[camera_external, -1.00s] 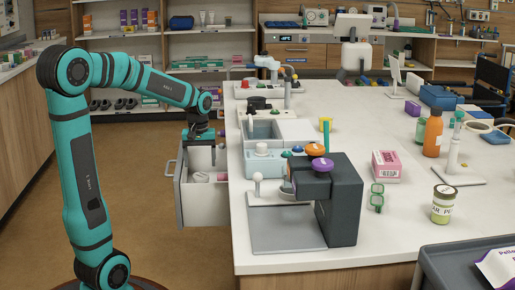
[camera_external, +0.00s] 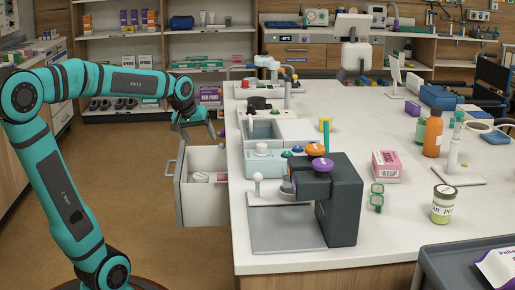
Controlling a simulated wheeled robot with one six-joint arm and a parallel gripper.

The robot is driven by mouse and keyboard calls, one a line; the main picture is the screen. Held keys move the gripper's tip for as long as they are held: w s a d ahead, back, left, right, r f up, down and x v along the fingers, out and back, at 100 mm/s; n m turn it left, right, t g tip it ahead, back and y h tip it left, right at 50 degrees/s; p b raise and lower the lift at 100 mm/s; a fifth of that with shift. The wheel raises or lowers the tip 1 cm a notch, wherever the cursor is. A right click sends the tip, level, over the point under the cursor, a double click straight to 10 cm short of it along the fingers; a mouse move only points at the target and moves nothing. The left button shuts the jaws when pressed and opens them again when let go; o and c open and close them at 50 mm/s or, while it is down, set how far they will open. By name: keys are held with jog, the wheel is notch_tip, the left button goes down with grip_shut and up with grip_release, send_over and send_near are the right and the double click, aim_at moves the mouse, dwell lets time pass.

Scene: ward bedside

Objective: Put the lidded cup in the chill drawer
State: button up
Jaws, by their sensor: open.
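The drawer (camera_external: 203,205) stands pulled out from the left side of the white counter. Inside it lie a small white round object (camera_external: 200,177) and a pale pinkish one (camera_external: 222,177). The white one may be the lidded cup, but it is too small to tell, and the drawer's front wall hides its lower part. My gripper (camera_external: 197,140) is open, tilted, and apart from these objects, above the drawer's far part. I see nothing between its fingers.
On the counter (camera_external: 330,110) are a dark grey device (camera_external: 340,200) with coloured knobs, a pink box (camera_external: 386,165), a labelled jar (camera_external: 443,205) and an orange bottle (camera_external: 433,133). The floor (camera_external: 130,165) left of the drawer is clear.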

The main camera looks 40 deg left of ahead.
jog(key=s+d+r+m+t, duration=0.2)
jog(key=s+r+t, duration=0.4)
jog(key=r, duration=0.4)
jog(key=s+d+r+m+t, duration=0.2)
jog(key=s+r+m+t, duration=0.2)
jog(key=s+r, duration=0.5)
jog(key=shift+d+r+t, duration=0.15)
jog(key=shift+r+t, duration=0.5)
jog(key=shift+t, duration=0.35)
